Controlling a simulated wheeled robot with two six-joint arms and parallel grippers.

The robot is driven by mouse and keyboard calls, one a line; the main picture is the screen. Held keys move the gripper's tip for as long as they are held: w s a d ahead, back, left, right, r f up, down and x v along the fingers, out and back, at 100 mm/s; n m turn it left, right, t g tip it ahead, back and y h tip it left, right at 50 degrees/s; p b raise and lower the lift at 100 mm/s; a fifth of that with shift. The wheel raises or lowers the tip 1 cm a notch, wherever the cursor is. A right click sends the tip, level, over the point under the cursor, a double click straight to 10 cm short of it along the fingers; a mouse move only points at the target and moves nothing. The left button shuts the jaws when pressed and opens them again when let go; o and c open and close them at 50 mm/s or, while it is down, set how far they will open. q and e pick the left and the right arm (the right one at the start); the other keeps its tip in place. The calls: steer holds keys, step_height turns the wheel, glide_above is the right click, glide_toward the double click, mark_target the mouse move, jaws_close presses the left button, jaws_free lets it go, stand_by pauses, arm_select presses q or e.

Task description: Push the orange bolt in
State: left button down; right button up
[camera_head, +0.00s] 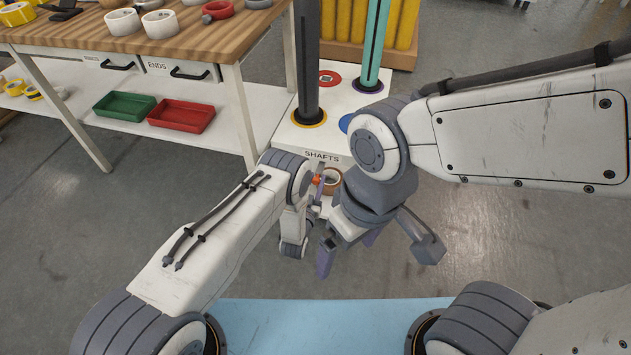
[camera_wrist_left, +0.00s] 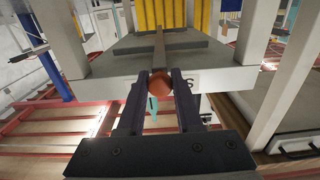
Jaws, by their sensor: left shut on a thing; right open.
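The orange bolt (camera_head: 318,179) shows as a small orange piece in the head view, just below the stand marked SHAFTS. My left gripper (camera_head: 319,172) is shut on it. In the left wrist view the bolt (camera_wrist_left: 159,83) is a round orange-red end between the two dark fingertips of my left gripper (camera_wrist_left: 158,78). A white edge of the structure lies just beyond it; how deep the bolt sits is hidden. My right gripper (camera_head: 348,250) is open and empty, lower and to the right in the head view, with its purple-grey fingers apart.
The white shaft stand (camera_head: 290,138) holds a dark post (camera_head: 307,65) and a teal post (camera_head: 376,45). A wooden bench (camera_head: 215,35) with tape rolls stands at left.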

mark_target(318, 174)
stand_by(0.9)
arm_select(q)
steer(key=b+x, duration=0.2)
steer(key=x, duration=0.1)
steer(key=shift+f, duration=0.15)
steer(key=shift+w, duration=0.15)
steer(key=c, duration=0.6)
jaws_free()
steer(key=shift+w+d, duration=0.1)
steer(key=shift+s+p, duration=0.35)
steer(key=shift+s, duration=0.2)
steer(key=p+v, duration=0.2)
steer(key=v, duration=0.7)
steer(key=shift+s+a, duration=0.2)
steer(key=shift+a, duration=0.05)
